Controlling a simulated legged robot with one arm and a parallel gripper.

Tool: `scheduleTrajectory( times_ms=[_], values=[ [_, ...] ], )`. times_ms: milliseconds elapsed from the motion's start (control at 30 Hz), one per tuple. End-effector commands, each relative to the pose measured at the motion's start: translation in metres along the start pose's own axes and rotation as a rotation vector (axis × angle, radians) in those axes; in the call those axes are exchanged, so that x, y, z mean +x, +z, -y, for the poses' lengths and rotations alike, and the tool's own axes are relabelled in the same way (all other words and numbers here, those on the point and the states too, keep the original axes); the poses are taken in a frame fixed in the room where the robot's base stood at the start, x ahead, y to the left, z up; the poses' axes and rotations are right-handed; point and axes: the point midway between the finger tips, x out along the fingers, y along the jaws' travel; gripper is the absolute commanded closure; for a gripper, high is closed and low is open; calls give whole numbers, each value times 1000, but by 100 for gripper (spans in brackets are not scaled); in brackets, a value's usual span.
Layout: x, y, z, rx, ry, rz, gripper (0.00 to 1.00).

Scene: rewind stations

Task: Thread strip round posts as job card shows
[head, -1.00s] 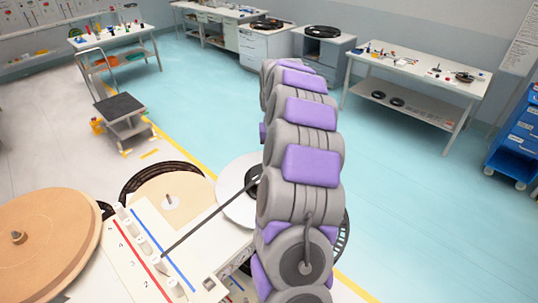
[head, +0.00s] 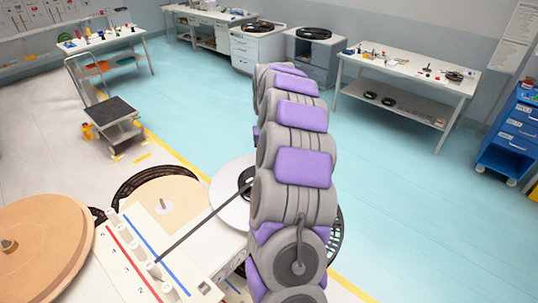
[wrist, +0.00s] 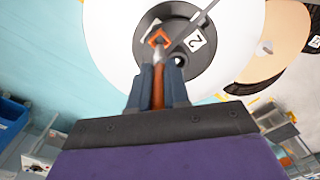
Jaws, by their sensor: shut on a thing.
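The dark strip (head: 196,231) runs straight from the black hub of a white disc (head: 229,207) down to the white posts (head: 153,269) on a board marked with red and blue lines. Several posts stand in a row there. In the wrist view, my gripper (wrist: 158,85) is shut on an orange tab (wrist: 158,70) with a square loop at its end. It is over the black hub (wrist: 172,48), which bears a label "2". The strip (wrist: 196,27) runs up and right from near the loop. In the head view my arm hides the gripper. The job card cannot be made out.
A large tan disc (head: 40,246) lies at left, with a smaller cream disc (head: 165,204) beside the board. A trolley (head: 113,118) stands beyond them. Benches (head: 405,72) and cabinets (head: 258,48) line the back, and a blue cabinet (head: 514,135) is at right. The blue floor between is clear.

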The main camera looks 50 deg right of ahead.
Motion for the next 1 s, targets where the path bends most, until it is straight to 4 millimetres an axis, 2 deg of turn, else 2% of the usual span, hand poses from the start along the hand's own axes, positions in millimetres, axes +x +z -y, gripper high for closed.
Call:
scheduleTrajectory(
  times_ms=[1000],
  values=[
    [35,0,0,0,0,-2,100]
  ],
)
